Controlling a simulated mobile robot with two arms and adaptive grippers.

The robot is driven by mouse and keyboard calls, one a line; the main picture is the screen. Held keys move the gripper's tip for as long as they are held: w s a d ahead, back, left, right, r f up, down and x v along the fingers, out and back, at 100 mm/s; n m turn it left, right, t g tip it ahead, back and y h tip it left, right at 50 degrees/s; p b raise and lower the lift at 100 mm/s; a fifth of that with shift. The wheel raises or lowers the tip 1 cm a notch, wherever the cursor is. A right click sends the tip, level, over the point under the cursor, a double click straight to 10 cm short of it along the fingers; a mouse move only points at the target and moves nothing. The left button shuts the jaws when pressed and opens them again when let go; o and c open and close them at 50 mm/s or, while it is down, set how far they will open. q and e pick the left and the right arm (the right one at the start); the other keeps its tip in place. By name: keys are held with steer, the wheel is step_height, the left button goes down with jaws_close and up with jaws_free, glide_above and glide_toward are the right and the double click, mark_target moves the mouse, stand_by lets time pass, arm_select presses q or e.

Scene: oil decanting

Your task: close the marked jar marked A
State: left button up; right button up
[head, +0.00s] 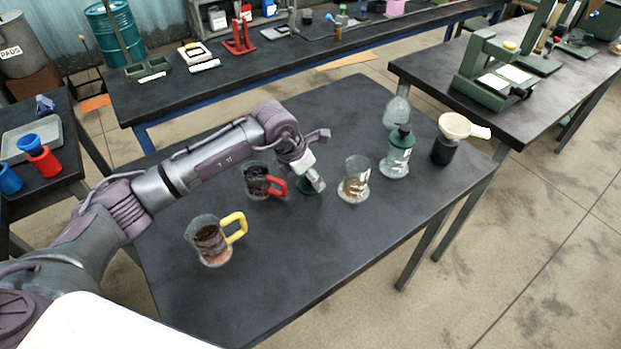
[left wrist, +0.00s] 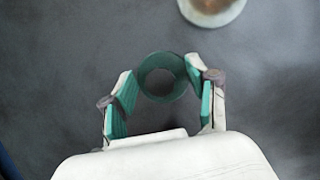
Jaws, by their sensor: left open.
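My left gripper (head: 316,181) is open, pointing down over a dark green lid (head: 307,187) on the table. In the left wrist view the ring-shaped lid (left wrist: 146,88) lies between the tips of the open fingers (left wrist: 161,70). I cannot tell whether they touch it. An open glass jar (head: 355,182) with brownish contents stands right of the gripper; its label is too small to read. What looks like its rim shows at the top of the wrist view (left wrist: 212,12). A second jar (head: 397,158) wears a dark green lid. My right gripper is not in view.
A red-handled glass jug (head: 257,183) stands just left of the gripper, and a yellow-handled jug (head: 211,243) nearer the front left. A clear bottle (head: 397,110) and a pale funnel on a black holder (head: 443,150) stand at the right. The table's front (head: 300,260) is clear.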

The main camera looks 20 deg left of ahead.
arm_select(q)
steer(key=shift+f, duration=0.15)
steer(key=c, duration=0.9)
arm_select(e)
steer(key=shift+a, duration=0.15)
arm_select(q)
steer(key=shift+c, duration=0.2)
step_height(320, 180, up, 10)
steer(key=b, duration=0.2)
steer(key=shift+f+b, duration=0.25)
steer(key=shift+b, duration=0.1)
steer(key=shift+r, duration=0.3)
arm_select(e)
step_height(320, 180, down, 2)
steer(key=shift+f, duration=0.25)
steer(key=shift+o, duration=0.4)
